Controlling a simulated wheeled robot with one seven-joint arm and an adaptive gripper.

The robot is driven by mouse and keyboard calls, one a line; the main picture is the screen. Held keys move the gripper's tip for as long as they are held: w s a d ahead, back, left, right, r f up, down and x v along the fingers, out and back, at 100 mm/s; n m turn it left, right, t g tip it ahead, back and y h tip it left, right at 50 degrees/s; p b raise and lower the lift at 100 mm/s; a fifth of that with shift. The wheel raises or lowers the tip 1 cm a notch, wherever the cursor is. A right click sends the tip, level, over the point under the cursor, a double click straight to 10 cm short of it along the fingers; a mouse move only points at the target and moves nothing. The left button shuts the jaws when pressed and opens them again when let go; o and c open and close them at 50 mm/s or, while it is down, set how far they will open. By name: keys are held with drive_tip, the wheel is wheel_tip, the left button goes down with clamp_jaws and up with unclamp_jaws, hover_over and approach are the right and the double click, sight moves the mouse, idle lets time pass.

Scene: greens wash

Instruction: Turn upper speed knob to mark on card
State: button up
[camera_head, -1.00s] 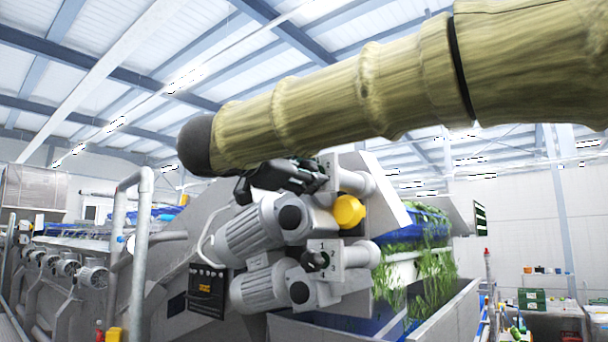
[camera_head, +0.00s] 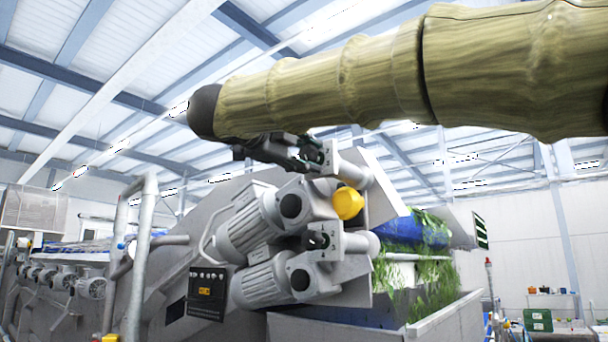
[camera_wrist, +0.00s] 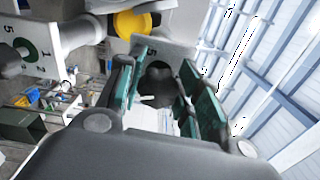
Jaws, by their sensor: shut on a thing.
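The upper speed knob (camera_wrist: 158,82) is dark and sits on a pale numbered plate, where a 5 shows in the wrist view. The same upper plate (camera_head: 331,157) is in the head view, above a yellow round part (camera_head: 347,203). My gripper (camera_wrist: 161,92) is shut on this knob, with green-padded fingers on either side of it. In the head view my gripper (camera_head: 305,151) reaches the upper plate under my arm, and the fingers mostly hide the knob. The knob's pointer direction cannot be told. A dark card with pale bars (camera_head: 480,231) hangs at right; its mark is unreadable.
A lower knob (camera_head: 317,240) sits on its own plate below; it also shows in the wrist view (camera_wrist: 22,52). Grey motors (camera_head: 252,222) and a black control panel (camera_head: 207,292) are left of the plates. Leafy greens (camera_head: 420,262) hang at right.

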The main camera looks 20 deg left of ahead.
drive_tip(key=shift+f+m+b, duration=0.2)
drive_tip(key=shift+m+b, duration=1.45)
drive_tip(key=shift+m, duration=0.35)
drive_tip(key=shift+s, duration=0.1)
drive_tip(key=o, duration=0.9)
drive_tip(key=shift+r, duration=0.1)
drive_tip(key=shift+o, duration=0.7)
drive_tip(key=shift+r, duration=0.1)
drive_tip(key=shift+s, duration=0.15)
drive_tip(key=v, duration=1.2)
